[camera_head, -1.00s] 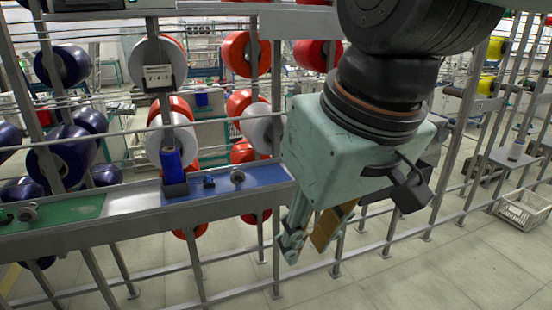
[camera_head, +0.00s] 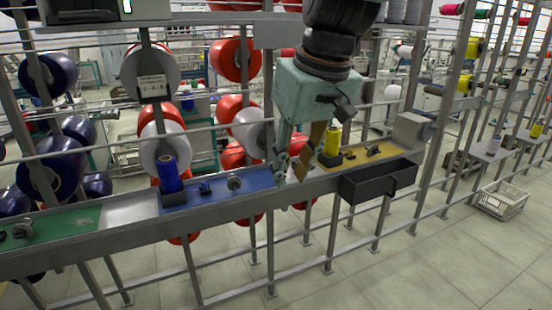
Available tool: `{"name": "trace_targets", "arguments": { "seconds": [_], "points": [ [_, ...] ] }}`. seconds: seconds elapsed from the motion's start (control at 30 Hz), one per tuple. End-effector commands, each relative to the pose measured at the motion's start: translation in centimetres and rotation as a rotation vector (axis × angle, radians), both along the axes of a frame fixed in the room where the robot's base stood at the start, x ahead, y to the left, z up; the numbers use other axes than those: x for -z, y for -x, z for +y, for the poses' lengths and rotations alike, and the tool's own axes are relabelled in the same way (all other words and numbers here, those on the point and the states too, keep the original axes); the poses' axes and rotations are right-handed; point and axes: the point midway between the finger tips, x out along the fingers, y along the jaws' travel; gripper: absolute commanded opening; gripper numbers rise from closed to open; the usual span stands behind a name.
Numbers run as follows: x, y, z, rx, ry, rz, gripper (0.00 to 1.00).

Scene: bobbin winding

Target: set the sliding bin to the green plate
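The sliding bin (camera_head: 372,187) is a dark open box hanging on the front of the rail, below the yellow plate (camera_head: 378,153) at the right. A handle shows on its front. The green plate (camera_head: 60,226) lies at the far left of the same rail, with a small metal fitting on it. The blue plate (camera_head: 225,190) lies between them. My gripper (camera_head: 291,175) points down over the bare rail between the blue and yellow plates, left of the bin and apart from it. Its fingers are spread, with nothing seen between them.
A blue bobbin (camera_head: 170,177) stands at the blue plate and a yellow bobbin (camera_head: 332,140) at the yellow plate. A grey box (camera_head: 411,130) sits at the rail's right end. A white crate (camera_head: 502,200) is on the floor. The rail front left of the bin looks clear.

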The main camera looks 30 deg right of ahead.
Motion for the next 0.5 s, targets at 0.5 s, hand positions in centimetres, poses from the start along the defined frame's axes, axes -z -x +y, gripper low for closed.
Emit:
{"name": "trace_targets", "arguments": {
  "seconds": [0.5],
  "points": [
    [0.0,-8.4,-8.1,0.027,-0.013,-0.005,0.24]
  ]
}}
